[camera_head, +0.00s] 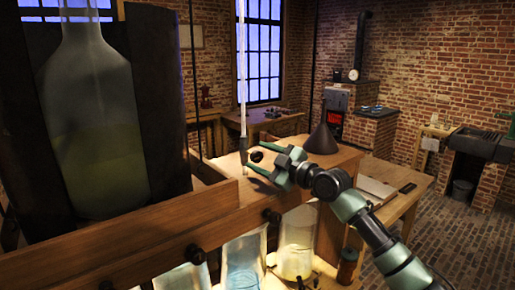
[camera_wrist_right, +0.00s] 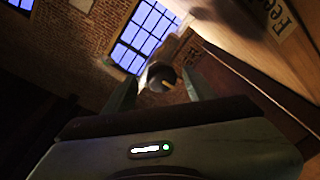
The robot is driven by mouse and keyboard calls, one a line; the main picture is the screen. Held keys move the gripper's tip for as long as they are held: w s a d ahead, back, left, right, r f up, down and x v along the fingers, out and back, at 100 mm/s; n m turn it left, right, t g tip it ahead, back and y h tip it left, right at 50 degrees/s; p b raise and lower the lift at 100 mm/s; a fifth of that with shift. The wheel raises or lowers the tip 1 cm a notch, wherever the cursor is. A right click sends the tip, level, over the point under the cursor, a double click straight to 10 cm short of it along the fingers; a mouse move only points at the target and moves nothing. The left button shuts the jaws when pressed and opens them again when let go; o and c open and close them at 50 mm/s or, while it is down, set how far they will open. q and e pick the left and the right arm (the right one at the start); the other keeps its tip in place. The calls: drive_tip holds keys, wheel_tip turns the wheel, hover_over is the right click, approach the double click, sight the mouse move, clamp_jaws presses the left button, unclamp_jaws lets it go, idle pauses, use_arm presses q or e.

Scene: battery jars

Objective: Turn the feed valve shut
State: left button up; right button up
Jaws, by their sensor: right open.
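The feed valve shows in the right wrist view as a dark round knob (camera_wrist_right: 162,76) on a pale wooden-looking stem. In the head view a small dark round knob (camera_head: 256,156) shows between the fingers of my right gripper (camera_head: 254,160). In the right wrist view the gripper (camera_wrist_right: 159,82) is open, with one finger on each side of the knob and a visible gap at both sides. I cannot tell how deep the knob sits between the fingers. A label reading "Fee" (camera_wrist_right: 283,20) is partly cut off at the top right. My left gripper is not in view.
A large glass bottle (camera_head: 95,130) stands in a dark holder at the left. Below the wooden ledge (camera_head: 150,228) stand glass jars (camera_head: 296,245). Dark knobs (camera_head: 195,254) stick out from the front. A dark funnel (camera_head: 321,139) stands behind my right gripper.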

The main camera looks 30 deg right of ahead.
drive_tip(key=shift+w+a, duration=0.15)
drive_tip(key=shift+w, duration=0.55)
drive_tip(key=shift+w+a+f, duration=0.1)
drive_tip(key=shift+w+f, duration=0.05)
drive_tip(key=shift+w, duration=0.25)
drive_tip(key=shift+s, duration=0.35)
clamp_jaws()
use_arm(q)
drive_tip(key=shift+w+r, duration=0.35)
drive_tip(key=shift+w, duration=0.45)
